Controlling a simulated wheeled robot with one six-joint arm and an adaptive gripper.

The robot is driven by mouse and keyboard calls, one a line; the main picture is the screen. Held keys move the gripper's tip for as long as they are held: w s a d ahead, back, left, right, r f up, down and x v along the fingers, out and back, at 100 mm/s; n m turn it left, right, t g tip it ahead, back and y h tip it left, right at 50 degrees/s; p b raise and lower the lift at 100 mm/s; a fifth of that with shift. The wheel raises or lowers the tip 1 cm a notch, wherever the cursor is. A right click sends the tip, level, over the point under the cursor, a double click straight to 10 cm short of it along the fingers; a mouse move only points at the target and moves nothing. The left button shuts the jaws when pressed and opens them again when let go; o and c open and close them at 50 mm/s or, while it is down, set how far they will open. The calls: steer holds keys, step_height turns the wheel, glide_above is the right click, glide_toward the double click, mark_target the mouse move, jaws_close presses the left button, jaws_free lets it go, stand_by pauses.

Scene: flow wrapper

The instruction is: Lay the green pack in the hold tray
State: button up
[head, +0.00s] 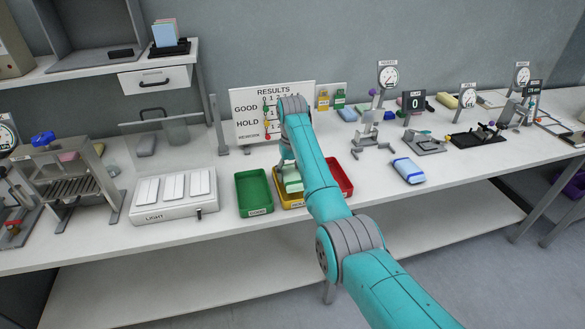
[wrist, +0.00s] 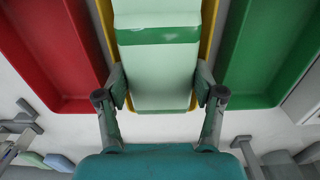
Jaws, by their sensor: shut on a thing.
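The green pack (wrist: 160,65), pale green with a darker green band, lies between the fingers of my gripper (wrist: 162,95) in the wrist view. It also shows in the head view (head: 292,182), partly behind my arm. My gripper is shut on it. The yellow hold tray (head: 285,202) is directly beneath or around the pack; its yellow walls show on both sides of the pack in the wrist view (wrist: 209,30). I cannot tell whether the pack touches the tray floor.
A green tray (head: 254,209) stands left of the hold tray and a red tray (head: 346,180) right of it. A light box (head: 175,206) stands further left. A blue-and-white pack (head: 408,170) lies to the right. A results board (head: 245,125) stands behind.

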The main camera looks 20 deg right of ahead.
steer(key=shift+f, duration=0.3)
steer(key=o, duration=1.2)
steer(key=shift+r, duration=0.1)
